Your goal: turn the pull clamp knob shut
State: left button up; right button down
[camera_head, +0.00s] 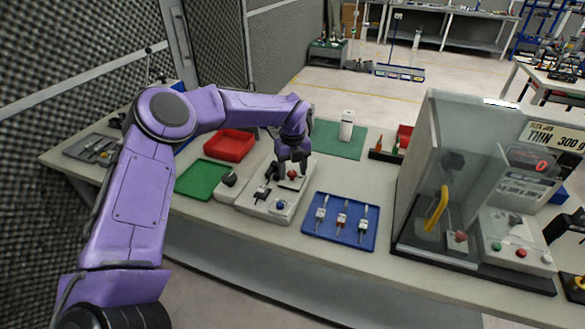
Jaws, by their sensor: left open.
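A pale grey clamp fixture (262,208) stands on the workbench in the head view. It carries a red knob (292,175), a blue knob (280,205) and a small dark clamp part (261,193). I cannot tell for certain which of these is the pull clamp knob. My left gripper (291,170) reaches down over the back right of the fixture. Its jaws are open, with the red knob between or just in front of the fingers; I cannot tell whether they touch it. My right gripper is out of view.
A blue tray (312,227) with several small tools lies right of the fixture. Green (187,190) and red (247,142) trays lie left and behind. A clear-walled machine (404,215) blocks the right side. A green mat (352,153) with a white bottle (347,126) is behind.

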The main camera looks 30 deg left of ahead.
pick_arm(q)
grip_shut()
jog(key=c, duration=1.1)
grip_release()
jog(key=shift+o, duration=0.2)
jog(key=shift+m, duration=0.4)
jog(key=m, duration=0.3)
jog(key=shift+a, duration=0.1)
jog(key=m, duration=0.4)
jog(key=m+p, duration=0.1)
jog(key=m, duration=0.4)
jog(key=shift+a+m, duration=0.1)
jog(key=shift+m, duration=0.3)
jog(key=m+p, duration=0.1)
jog(key=m, duration=0.3)
jog(key=shift+m, duration=0.3)
